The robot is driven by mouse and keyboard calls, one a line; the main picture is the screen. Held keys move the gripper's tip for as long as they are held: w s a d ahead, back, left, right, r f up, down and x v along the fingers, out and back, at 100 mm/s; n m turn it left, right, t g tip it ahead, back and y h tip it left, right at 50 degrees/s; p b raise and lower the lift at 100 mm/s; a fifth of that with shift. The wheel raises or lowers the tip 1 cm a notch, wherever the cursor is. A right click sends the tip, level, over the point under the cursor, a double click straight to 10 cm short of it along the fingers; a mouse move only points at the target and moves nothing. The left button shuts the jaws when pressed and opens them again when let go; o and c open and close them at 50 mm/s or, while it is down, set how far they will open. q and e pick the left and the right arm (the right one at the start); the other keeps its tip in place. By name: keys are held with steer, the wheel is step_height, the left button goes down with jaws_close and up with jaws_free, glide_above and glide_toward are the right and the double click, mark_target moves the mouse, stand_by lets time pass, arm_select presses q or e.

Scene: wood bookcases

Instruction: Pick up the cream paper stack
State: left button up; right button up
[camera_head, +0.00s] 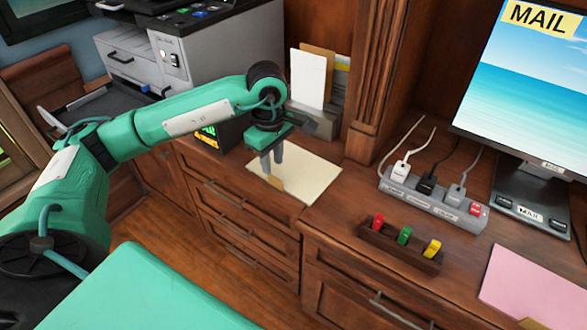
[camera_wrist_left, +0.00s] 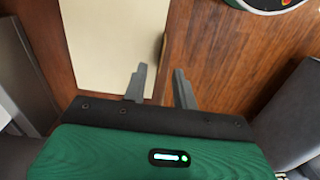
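The cream paper stack (camera_head: 312,172) lies flat on the wooden desktop at the front edge, left of the middle pillar. My left gripper (camera_head: 272,170) points down at the stack's left part, close to its front edge. In the left wrist view the stack (camera_wrist_left: 112,40) fills the upper left, and the left gripper (camera_wrist_left: 159,72) has its two fingers apart with nothing held. One finger overlaps the stack's edge and the other lies over brown wood beyond it. I cannot tell whether the fingers touch the paper. My right gripper is in neither view.
A letter holder (camera_head: 328,112) with envelopes and a printer (camera_head: 190,55) stand behind. To the right are a power strip (camera_head: 435,196) with plugs, a small rack (camera_head: 398,247) with red, green and yellow pieces, a pink paper (camera_head: 535,283) and a monitor (camera_head: 520,75).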

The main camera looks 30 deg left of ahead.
mark_target(275, 175)
arm_select(q)
steer(key=f, duration=0.5)
steer(key=shift+s+d, duration=0.15)
steer(key=shift+d, duration=0.15)
jaws_close()
steer(key=shift+r, duration=0.15)
